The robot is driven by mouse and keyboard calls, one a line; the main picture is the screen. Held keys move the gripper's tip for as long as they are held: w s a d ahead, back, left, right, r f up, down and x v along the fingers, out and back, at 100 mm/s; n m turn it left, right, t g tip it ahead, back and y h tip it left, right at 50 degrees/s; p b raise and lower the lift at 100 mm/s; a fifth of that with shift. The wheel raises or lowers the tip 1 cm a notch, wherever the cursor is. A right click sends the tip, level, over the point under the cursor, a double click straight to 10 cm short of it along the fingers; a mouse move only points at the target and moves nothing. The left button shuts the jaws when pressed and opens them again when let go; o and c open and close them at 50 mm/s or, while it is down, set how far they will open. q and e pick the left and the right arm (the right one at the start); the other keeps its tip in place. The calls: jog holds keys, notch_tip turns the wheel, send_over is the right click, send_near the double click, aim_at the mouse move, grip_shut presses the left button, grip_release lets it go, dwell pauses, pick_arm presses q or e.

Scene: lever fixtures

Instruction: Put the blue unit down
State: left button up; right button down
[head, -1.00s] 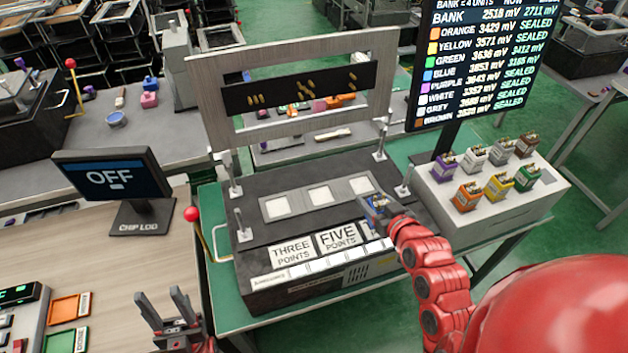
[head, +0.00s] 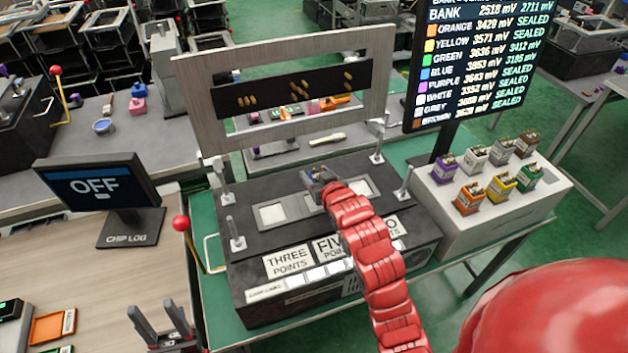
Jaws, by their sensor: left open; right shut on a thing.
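My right gripper (head: 318,177) is shut on the blue unit, over the black fixture (head: 240,262) near its middle white pad. The unit is mostly hidden by the gripper and red arm, and I cannot tell whether it touches the fixture. The left white pad (head: 272,214) and the right white pad (head: 358,187) show bare; the middle one is largely covered. My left gripper (head: 168,318) is open and empty at the bottom left, in front of the fixture.
A grey frame (head: 190,105) with a dark, gold-marked panel stands upright behind the pads. A red-knobbed lever (head: 181,224) is at the fixture's left. A white stand (head: 480,225) holds several coloured units at right. The chip log screen (head: 98,184) reads OFF.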

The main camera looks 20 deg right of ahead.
jog(key=shift+w+a, duration=0.2)
jog(key=shift+w, duration=0.1)
jog(key=shift+f, duration=0.35)
notch_tip(320, 180, down, 2)
jog(key=shift+p, duration=0.9)
jog(key=shift+f, duration=0.45)
jog(key=c, duration=0.6)
grip_release()
jog(key=shift+f, duration=0.2)
jog(key=o, duration=0.4)
jog(key=shift+o, duration=0.2)
